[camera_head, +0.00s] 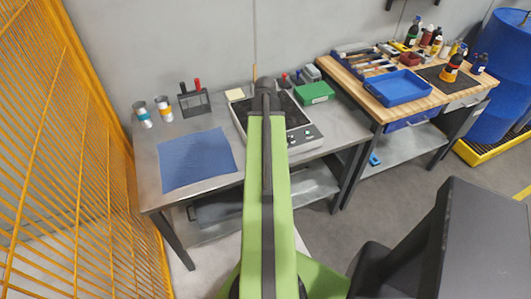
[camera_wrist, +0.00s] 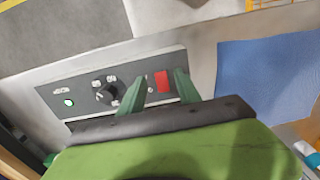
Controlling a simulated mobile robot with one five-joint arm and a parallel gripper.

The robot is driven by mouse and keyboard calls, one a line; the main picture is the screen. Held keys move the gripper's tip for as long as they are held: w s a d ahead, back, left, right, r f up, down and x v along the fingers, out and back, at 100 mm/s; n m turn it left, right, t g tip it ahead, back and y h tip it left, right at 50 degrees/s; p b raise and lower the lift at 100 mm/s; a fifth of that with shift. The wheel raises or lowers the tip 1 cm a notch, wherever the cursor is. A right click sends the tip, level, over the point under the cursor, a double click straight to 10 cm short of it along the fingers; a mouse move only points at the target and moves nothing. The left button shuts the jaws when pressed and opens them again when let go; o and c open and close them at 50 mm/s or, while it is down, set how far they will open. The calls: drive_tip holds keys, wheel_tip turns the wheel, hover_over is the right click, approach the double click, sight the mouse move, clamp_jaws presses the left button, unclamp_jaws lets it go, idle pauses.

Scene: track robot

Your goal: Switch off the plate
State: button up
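The plate is a flat device with a dark top and a pale frame; it stands on the steel bench in the head view (camera_head: 300,112), partly hidden by my arm. In the wrist view its dark control panel (camera_wrist: 85,92) carries a lit green lamp (camera_wrist: 69,102), a black knob (camera_wrist: 106,94) and a red switch (camera_wrist: 163,81). My gripper (camera_wrist: 159,78) is open and empty, its two green fingers over the panel. The red switch shows between the fingertips, nearer the right finger; the knob is left of the left finger. I cannot tell whether a finger touches the panel.
A blue cloth (camera_head: 197,160) lies left of the plate on the steel bench (camera_head: 150,190). A green box (camera_head: 314,93) sits behind it at right. A wooden-topped bench with a blue tray (camera_head: 398,87) and bottles stands at right. A yellow mesh fence (camera_head: 75,160) is at left.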

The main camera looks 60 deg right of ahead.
drive_tip(key=shift+f+b, duration=0.35)
drive_tip(key=shift+f, duration=0.55)
drive_tip(key=shift+r, duration=0.1)
drive_tip(key=shift+c, duration=0.4)
clamp_jaws()
